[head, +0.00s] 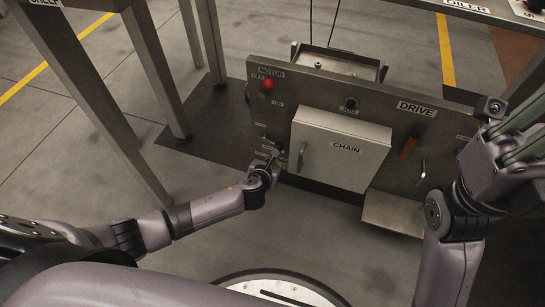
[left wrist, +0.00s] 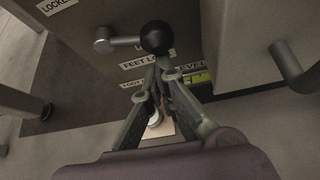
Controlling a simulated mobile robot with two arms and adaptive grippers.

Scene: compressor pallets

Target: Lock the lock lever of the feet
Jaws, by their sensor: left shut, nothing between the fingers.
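The feet lock lever (left wrist: 127,41) shows in the left wrist view as a short metal arm, pointing right from its round pivot, with a black ball knob (left wrist: 157,38) at its end. A "FEET LOCK" label (left wrist: 146,60) sits just below it, partly hidden by my fingers. My left gripper (left wrist: 164,70) is shut and empty, its fingertips just below the knob in the picture; I cannot tell if they touch it. In the head view my left gripper (head: 272,160) is at the panel, left of the chain box. My right gripper (head: 520,140) is at the right edge, its fingers partly cut off.
The grey panel (head: 385,100) carries a red motor knob (head: 267,85), a "DRIVE" label and a right-hand lever (head: 422,172). The white "CHAIN" box (head: 340,148) juts out beside my left gripper; its handle (left wrist: 292,66) is at right. Metal posts (head: 157,70) stand at left.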

